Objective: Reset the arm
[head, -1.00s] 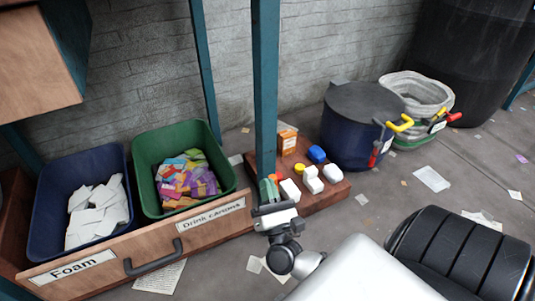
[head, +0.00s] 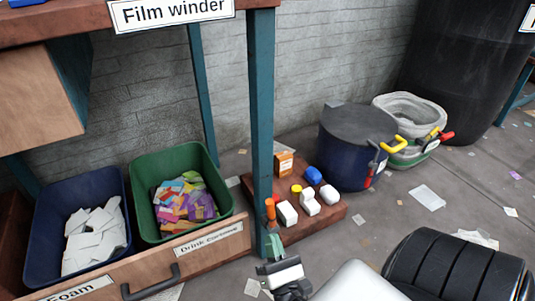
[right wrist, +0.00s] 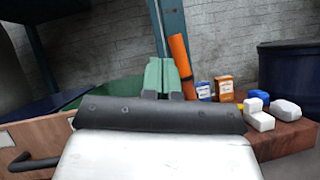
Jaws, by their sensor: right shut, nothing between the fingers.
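My right gripper (head: 275,246) is low in the middle of the head view, in front of the teal table leg (head: 262,150). Its green fingers are together with nothing between them. In the right wrist view the closed fingers (right wrist: 164,76) point away, with the orange cylinder (right wrist: 180,58) just behind and to their right. My left gripper is not in the head view.
A drawer (head: 215,243) holds a blue bin (head: 42,215) of white pieces and a green bin (head: 142,185) of coloured cartons. A wooden board (head: 325,213) bears small bottles and boxes. A dark blue pot (head: 345,165) stands behind.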

